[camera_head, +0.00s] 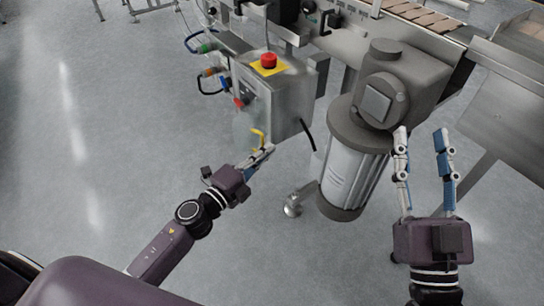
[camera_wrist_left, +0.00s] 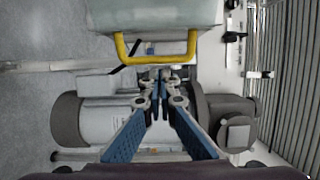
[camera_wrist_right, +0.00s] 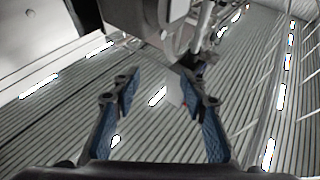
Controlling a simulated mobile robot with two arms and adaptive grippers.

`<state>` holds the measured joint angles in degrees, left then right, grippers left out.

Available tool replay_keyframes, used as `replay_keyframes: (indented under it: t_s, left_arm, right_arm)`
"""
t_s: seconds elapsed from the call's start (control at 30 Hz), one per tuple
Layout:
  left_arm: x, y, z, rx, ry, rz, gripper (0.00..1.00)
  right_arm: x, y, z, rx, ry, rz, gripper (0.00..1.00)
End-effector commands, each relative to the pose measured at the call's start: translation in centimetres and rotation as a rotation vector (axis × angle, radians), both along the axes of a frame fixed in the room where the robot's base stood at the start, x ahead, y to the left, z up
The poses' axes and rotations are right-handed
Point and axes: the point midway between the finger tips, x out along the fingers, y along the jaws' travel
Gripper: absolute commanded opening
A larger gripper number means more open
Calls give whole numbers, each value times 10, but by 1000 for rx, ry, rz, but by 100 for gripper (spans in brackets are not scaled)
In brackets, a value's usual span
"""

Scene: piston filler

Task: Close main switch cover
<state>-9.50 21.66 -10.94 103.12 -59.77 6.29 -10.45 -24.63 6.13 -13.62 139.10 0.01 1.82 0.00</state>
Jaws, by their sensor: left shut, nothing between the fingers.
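The main switch cover (camera_head: 247,132) is a pale see-through panel with a yellow handle (camera_head: 259,136), on the left face of the grey control box (camera_head: 292,108). It appears to stand out from the box; its exact angle is hard to tell. In the left wrist view the cover (camera_wrist_left: 165,17) fills the top, with its U-shaped yellow handle (camera_wrist_left: 150,61) along the lower edge. My left gripper (camera_head: 268,150) is shut and empty, its fingertips (camera_wrist_left: 162,75) close to the handle's bar; contact cannot be told. My right gripper (camera_head: 420,132) is open and empty, away from the box.
A red emergency button (camera_head: 268,60) on a yellow plate tops the box. A grey motor (camera_head: 380,95) with a cylindrical housing (camera_head: 350,178) stands between my grippers. A conveyor (camera_head: 425,22) runs behind. The floor (camera_head: 110,130) at the left is clear.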

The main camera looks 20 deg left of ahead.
Motion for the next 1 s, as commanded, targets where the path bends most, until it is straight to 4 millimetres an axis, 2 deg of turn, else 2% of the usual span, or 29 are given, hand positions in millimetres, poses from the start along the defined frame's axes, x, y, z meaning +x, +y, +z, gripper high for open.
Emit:
replay_keyframes:
  t_s: [0.2, 0.7, 1.0]
  left_arm:
    - [0, 8, 0, 0, -1, 0, 0]
    - [-1, 10, 0, 2, -1, -18, 0]
    - [-2, 15, 0, 1, -2, -81, 0]
  right_arm:
    - [-5, 0, 10, 15, -51, 3, 40]
    - [-7, 0, 12, 20, -68, 4, 40]
    - [-21, -2, 33, 50, -175, 10, 40]
